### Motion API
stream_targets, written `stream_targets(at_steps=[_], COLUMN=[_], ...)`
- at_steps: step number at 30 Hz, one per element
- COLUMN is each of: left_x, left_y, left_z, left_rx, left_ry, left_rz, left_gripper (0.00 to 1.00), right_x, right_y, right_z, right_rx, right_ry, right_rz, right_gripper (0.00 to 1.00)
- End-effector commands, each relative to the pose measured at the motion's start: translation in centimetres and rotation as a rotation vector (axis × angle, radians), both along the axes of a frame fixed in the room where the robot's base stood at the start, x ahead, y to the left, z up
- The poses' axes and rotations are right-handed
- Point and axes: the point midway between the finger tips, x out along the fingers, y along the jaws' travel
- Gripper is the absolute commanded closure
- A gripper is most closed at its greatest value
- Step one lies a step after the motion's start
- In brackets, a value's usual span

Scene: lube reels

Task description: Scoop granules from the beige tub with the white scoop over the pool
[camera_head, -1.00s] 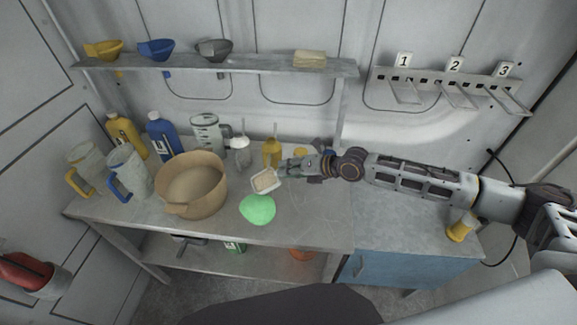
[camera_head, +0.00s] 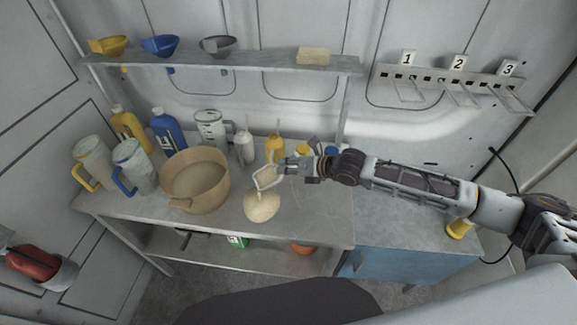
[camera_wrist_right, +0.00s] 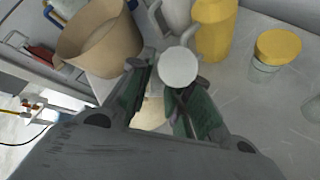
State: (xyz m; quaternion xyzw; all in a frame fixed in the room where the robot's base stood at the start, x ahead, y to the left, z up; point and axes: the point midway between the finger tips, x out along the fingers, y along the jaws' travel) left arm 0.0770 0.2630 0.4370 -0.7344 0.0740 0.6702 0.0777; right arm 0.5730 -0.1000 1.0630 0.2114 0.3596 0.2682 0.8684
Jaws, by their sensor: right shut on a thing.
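The beige tub (camera_head: 222,190) stands on the workbench, left of my right gripper, with granules (camera_head: 195,182) inside. My right gripper (camera_head: 286,168) is shut on the white scoop (camera_head: 268,178). The scoop is tilted above the bench, just over a rounded beige patch of granules (camera_head: 262,207) where the pool lies; no green of the pool shows. In the right wrist view, the scoop's round white end (camera_wrist_right: 178,67) sits between the fingers, and the tub (camera_wrist_right: 112,58) is at upper left. My left gripper is not in view.
A yellow bottle (camera_head: 274,148), a white bottle (camera_head: 244,148) and a clear jug (camera_head: 210,127) stand behind. More jugs (camera_head: 92,160) and bottles (camera_head: 168,132) are at left. A shelf (camera_head: 270,66) with funnels runs above. The bench's front right is clear.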

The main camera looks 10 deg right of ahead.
Motion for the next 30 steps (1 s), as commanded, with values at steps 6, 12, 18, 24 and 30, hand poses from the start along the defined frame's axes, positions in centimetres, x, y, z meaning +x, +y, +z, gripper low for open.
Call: stream_targets(at_steps=[6, 12, 18, 24, 30], left_x=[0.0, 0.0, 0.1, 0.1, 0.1], left_y=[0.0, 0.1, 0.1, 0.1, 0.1], left_z=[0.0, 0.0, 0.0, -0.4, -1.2], left_rx=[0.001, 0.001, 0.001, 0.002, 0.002], left_ry=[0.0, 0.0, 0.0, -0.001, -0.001], left_rz=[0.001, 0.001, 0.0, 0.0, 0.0], left_gripper=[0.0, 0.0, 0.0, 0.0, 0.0], right_x=[-0.5, -0.9, -1.4, -1.9, -2.4], right_y=[0.5, 0.8, 1.3, 1.9, 2.3], right_z=[0.3, 0.6, 0.8, 0.8, 0.8], right_rx=[-0.043, -0.084, -0.129, -0.179, -0.228], right_ry=[-0.044, -0.087, -0.133, -0.184, -0.237], right_rz=[0.003, 0.0, 0.001, 0.003, 0.0], right_gripper=[1.0, 1.0, 1.0, 1.0, 1.0])
